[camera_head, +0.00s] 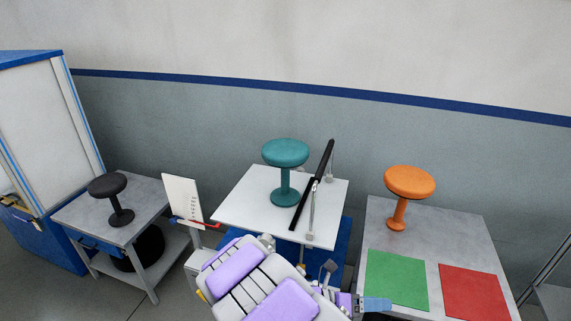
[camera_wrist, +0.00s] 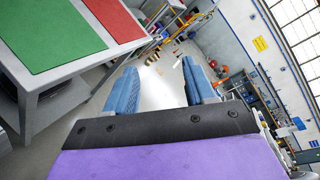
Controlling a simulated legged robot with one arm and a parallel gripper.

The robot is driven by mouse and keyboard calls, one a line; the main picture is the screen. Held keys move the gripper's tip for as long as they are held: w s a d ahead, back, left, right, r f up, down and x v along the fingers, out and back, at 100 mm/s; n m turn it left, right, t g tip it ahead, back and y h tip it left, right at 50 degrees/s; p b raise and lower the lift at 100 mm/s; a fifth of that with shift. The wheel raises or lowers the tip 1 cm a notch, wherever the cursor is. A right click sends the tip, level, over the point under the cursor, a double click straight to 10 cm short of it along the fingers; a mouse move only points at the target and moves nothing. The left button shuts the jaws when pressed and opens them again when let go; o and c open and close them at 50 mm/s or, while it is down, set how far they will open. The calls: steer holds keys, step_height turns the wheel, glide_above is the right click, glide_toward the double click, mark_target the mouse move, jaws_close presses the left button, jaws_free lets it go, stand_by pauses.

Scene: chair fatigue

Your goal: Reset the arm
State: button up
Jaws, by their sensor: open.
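My gripper (camera_wrist: 161,86) shows in the wrist view with its two blue fingers apart and nothing between them. In the head view, my arm with purple covers is at the bottom centre. My gripper (camera_head: 376,304) points right there, beside the near left part of the right table (camera_head: 450,226). A teal stool (camera_head: 286,170) stands upright on the white platform (camera_head: 240,208) in the middle. An orange stool (camera_head: 408,184) stands on the right table. A black stool (camera_head: 112,192) stands on the left cart (camera_head: 82,212).
A green mat (camera_head: 398,278) and a red mat (camera_head: 474,292) lie on the right table; the green mat (camera_wrist: 48,36) is also close to my gripper in the wrist view. A black bar (camera_head: 313,185) stands tilted by the teal stool. A white sign (camera_head: 182,198) is left of the platform.

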steer(key=s+d+r+m+g+y, duration=0.2)
steer(key=s+r+m+g+y, duration=0.15)
steer(key=s+m, duration=0.4)
steer(key=s+d+r+m+g+y, duration=0.1)
steer(key=s+r+m+g+y, duration=0.2)
steer(key=s+m, duration=0.4)
steer(key=s+a+r+m+t+y, duration=0.4)
steer(key=s+a+m+y, duration=0.5)
steer(key=m, duration=0.6)
steer(key=shift+s+a+r+y, duration=0.35)
steer(key=shift+s+a+r, duration=0.2)
steer(key=shift+s, duration=0.1)
